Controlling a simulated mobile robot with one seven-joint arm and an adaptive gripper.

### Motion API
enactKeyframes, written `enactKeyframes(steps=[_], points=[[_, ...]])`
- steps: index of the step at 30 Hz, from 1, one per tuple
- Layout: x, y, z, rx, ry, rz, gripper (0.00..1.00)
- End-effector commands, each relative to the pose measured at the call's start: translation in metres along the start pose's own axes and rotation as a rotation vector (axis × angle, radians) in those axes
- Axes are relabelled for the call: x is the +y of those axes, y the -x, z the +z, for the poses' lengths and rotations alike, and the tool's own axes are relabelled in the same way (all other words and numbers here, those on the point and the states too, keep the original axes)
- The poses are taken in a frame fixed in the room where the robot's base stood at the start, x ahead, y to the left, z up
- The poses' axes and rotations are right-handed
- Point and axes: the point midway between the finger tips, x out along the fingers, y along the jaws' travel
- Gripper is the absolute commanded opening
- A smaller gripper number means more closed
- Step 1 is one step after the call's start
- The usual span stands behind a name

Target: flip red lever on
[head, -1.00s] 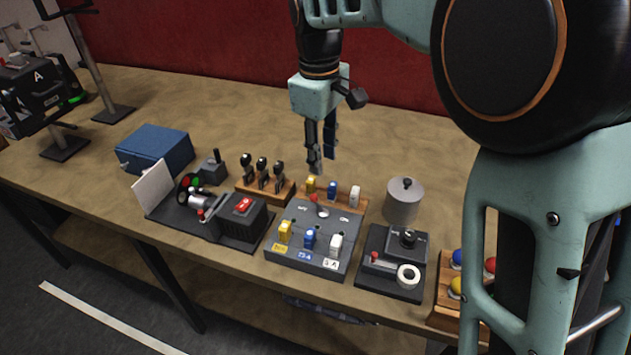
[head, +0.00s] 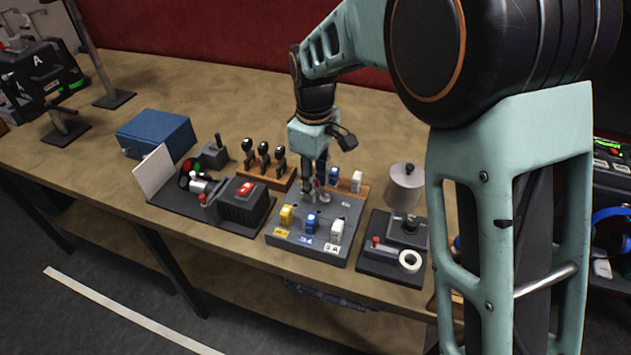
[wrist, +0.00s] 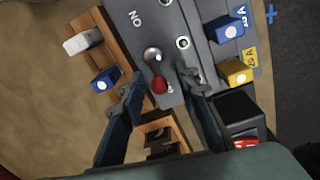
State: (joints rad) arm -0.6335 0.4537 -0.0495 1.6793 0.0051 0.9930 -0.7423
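The red lever is a small red ball knob (wrist: 159,86) on a silver round base (wrist: 152,55), set in a grey panel (wrist: 199,42). In the wrist view the lever tilts away from the "ON" label, toward another label that is partly hidden. My gripper (wrist: 160,82) is open, with one finger on each side of the red knob and visible space between. In the head view my gripper (head: 314,189) is down at the back of the panel and mostly hides the lever; the silver base shows beside the fingers.
A wooden rack with a blue plug (wrist: 105,79) and a white plug (wrist: 82,40) lies beside the lever. A black box with a red switch (head: 245,188) is left; a grey cylinder (head: 404,187) is right.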

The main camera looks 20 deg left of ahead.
Motion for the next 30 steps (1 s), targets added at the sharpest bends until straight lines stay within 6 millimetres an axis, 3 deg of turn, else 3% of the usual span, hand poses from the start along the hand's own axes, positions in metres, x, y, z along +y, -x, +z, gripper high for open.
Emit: enactKeyframes(steps=[5, 14, 30], points=[[0.0, 0.0, 0.0, 0.0, 0.0, 0.0, 0.3], [0.0, 0.0002, -0.0001, 0.0, 0.0, 0.0, 0.0], [0.0015, -0.0011, 0.0056, 0.1, -0.007, -0.015, 0.0]])
